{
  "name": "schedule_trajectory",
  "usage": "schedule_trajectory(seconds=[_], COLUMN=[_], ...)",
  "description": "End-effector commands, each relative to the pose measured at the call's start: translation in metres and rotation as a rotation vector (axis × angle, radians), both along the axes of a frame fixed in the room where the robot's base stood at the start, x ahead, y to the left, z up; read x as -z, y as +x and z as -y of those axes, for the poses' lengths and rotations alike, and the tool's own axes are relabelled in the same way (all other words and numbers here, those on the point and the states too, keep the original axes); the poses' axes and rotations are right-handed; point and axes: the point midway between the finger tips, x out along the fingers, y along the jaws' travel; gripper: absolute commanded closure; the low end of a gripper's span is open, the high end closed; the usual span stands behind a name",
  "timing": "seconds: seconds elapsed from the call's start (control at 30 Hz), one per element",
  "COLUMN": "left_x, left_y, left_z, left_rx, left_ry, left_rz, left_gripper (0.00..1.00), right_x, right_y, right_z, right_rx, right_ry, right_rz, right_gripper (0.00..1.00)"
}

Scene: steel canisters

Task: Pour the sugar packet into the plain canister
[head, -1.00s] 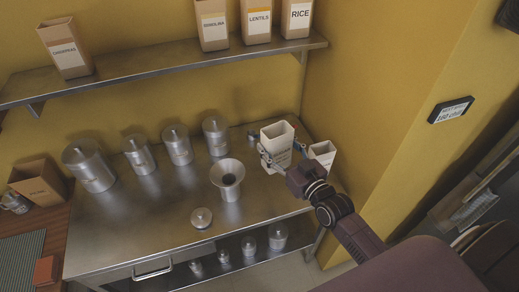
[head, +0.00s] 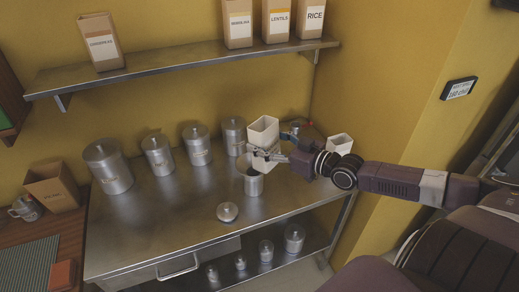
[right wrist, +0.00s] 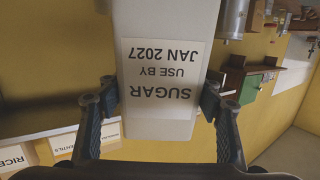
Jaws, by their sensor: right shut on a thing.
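The white sugar packet (head: 263,132) is open at the top and nearly upright, held above the steel counter. My right gripper (head: 266,155) is shut on it. In the right wrist view the packet's label (right wrist: 160,85) reads SUGAR upside down, with a gripper finger pad on each side. A plain steel canister (head: 254,185) stands on the counter just below and in front of the packet, its top partly covered by the gripper. The funnel on it earlier is not distinguishable now. A round steel lid (head: 227,212) lies to its left. My left gripper is not in view.
Several lidded canisters (head: 158,157) stand along the back of the counter. A white container (head: 340,143) stands at the right, behind my arm. A shelf (head: 180,68) with paper packets runs above. The counter's front left is clear.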

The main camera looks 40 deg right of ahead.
Motion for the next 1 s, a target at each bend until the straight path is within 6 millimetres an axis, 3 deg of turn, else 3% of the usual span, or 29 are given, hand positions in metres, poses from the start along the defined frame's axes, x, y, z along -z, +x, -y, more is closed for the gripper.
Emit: schedule_trajectory(seconds=[0.17,0.33,0.8,1.0], left_x=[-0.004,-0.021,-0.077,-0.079], left_y=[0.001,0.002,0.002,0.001], left_z=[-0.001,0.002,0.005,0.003], left_rx=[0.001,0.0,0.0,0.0], left_ry=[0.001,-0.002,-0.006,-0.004], left_rz=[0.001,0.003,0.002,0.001], left_gripper=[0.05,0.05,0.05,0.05], right_x=[0.001,0.01,0.054,0.075], right_y=[0.0,-0.005,-0.018,-0.022], right_z=[0.003,0.004,0.007,0.009], right_rx=[-0.001,0.001,0.0,0.0], right_ry=[-0.008,-0.034,-0.134,-0.181], right_rz=[-0.028,-0.122,-0.455,-0.608], right_gripper=[0.68,0.68,0.68,0.68])
